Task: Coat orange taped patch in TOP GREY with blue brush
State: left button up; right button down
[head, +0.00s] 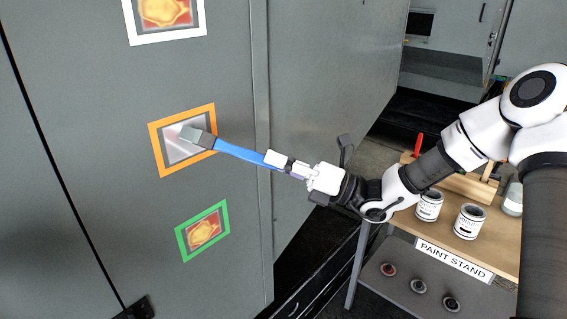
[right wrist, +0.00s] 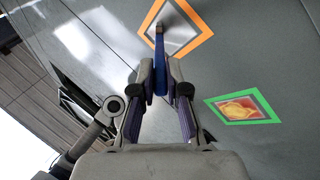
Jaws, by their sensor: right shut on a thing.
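The orange taped patch (head: 165,152) is on the grey enclosure wall. Inside its tape the surface looks light silvery grey, with no red or yellow showing. My right gripper (head: 276,160) is shut on the blue brush (head: 240,151). The brush's grey head lies over the upper right part of the patch; whether it touches cannot be told. In the right wrist view the blue handle (right wrist: 160,65) stands between the fingers, with the orange tape (right wrist: 205,35) beyond it. My left gripper is not in view.
A green taped patch (head: 181,238) with red and yellow inside is below. A white taped patch (head: 138,40) is above. The paint stand (head: 440,247) at right holds paint cans (head: 469,222), a red-handled tool (head: 418,143) and lids on its lower shelf.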

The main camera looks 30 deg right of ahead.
jog(key=shift+s+a+f+b, duration=0.15)
jog(key=shift+a+b, duration=0.2)
jog(key=shift+w+d+p, duration=0.2)
jog(key=shift+d+p, duration=0.25)
jog(key=shift+s+a+b, duration=0.1)
jog(key=shift+a+b, duration=0.2)
jog(key=shift+a, duration=0.05)
jog(key=a, duration=0.1)
jog(key=s+a+b, duration=0.1)
jog(key=a, duration=0.1)
jog(key=shift+s+a, duration=0.15)
jog(key=shift+a, duration=0.1)
dwell(1.0)
